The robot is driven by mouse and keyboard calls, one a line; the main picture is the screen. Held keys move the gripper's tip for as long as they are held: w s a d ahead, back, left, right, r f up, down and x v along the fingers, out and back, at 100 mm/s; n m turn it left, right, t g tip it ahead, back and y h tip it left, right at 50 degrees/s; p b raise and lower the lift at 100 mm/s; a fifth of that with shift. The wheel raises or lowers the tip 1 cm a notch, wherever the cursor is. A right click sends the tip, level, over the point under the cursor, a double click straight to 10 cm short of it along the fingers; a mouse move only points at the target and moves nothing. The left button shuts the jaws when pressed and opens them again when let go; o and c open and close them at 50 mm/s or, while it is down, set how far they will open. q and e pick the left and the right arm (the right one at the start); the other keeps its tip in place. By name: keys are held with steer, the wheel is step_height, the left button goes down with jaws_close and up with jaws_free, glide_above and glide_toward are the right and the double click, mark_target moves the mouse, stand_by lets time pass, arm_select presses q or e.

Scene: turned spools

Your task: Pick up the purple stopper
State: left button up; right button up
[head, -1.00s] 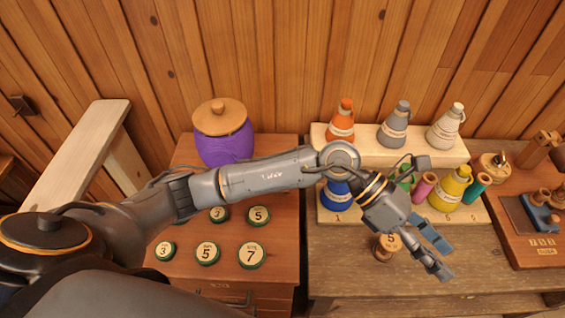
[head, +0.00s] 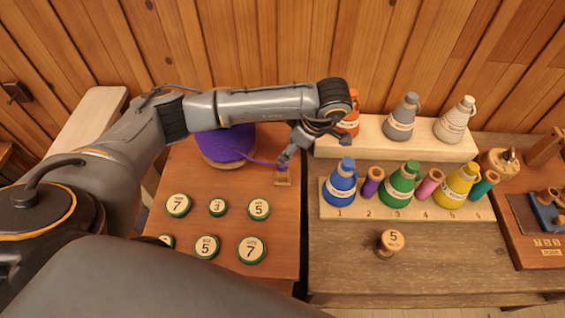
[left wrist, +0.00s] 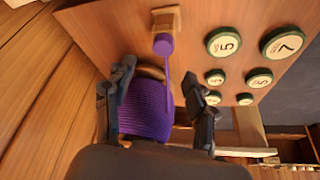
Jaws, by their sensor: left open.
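A small purple stopper (left wrist: 163,44) shows in the left wrist view at a wooden block (left wrist: 166,20); in the head view my left gripper partly hides it, but the block (head: 283,181) shows. A purple cord (left wrist: 164,75) runs between the stopper and a large purple wound body (left wrist: 146,110), which also shows behind my arm in the head view (head: 225,144). My left gripper (head: 287,156) is open, just above and behind the block. In the left wrist view its fingers (left wrist: 159,72) are apart, with the cord and wound body between them. My right gripper is not seen.
Several round numbered green-rimmed discs (head: 208,246) lie on the left cabinet top. A stepped rack (head: 350,213) of coloured flasks and spools stands to the right, a spool marked 5 (head: 388,243) before it. A pale bench (head: 88,130) is at far left.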

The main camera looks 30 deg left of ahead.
arm_select(q)
steer(key=shift+a+f, duration=0.25)
steer(key=shift+f, duration=0.45)
steer(key=x, duration=0.1)
steer(key=p+x, duration=0.2)
steer(key=x, duration=0.1)
steer(key=shift+s+d+f, duration=0.15)
steer(key=shift+d+f, duration=0.05)
steer(key=shift+d, duration=0.15)
steer(key=shift+a+f, duration=0.2)
steer(key=shift+f, duration=0.35)
steer(key=c, duration=0.8)
